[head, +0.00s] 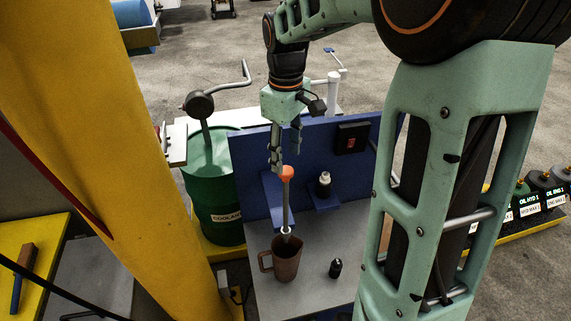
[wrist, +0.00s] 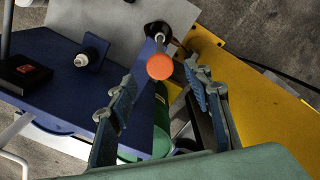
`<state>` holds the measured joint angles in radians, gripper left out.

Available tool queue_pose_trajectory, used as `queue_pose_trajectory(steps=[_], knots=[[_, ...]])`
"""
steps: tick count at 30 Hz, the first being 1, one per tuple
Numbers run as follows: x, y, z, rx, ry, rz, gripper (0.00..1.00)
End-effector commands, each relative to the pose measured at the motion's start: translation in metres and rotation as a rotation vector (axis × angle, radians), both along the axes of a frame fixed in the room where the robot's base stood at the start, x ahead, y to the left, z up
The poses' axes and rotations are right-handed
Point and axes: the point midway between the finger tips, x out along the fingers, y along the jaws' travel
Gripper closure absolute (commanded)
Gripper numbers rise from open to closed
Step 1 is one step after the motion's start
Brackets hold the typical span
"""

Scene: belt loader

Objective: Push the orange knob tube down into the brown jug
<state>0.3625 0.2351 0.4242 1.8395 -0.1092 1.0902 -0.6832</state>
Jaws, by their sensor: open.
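The orange knob tube (head: 286,205) stands nearly upright in the head view, its orange knob at the top and its lower end at the mouth of the brown jug (head: 286,262). How deep the tube reaches inside is hidden. The jug stands on the grey bench top with its handle to the left. My gripper (head: 286,160) is open and points down at the knob's height. In the wrist view the orange knob (wrist: 160,66) shows ahead of the gap between my open fingers (wrist: 168,105), with nothing held. Whether a finger touches the knob cannot be told.
A blue back panel (head: 258,160) stands behind the bench (head: 310,292). A white-capped bottle (head: 323,184) sits on a blue shelf, and a small black bottle (head: 335,268) stands right of the jug. A green drum (head: 213,215) and a yellow post (head: 110,130) are to the left.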

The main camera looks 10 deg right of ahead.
Motion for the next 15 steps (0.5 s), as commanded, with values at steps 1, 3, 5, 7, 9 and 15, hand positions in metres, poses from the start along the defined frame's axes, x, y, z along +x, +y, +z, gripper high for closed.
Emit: queue_pose_trajectory(steps=[1, 3, 5, 7, 9, 15], knots=[[-0.001, 0.000, -0.009, 0.001, 0.005, 0.001, 0.54], [-0.001, 0.000, -0.020, 0.001, 0.004, 0.002, 0.54], [-0.001, 0.000, -0.028, 0.000, 0.003, 0.001, 0.54], [0.000, 0.000, -0.034, 0.001, 0.001, 0.000, 0.54], [0.000, 0.000, -0.039, 0.000, 0.001, -0.001, 0.54], [0.000, 0.000, -0.042, 0.000, -0.001, 0.000, 0.54]])
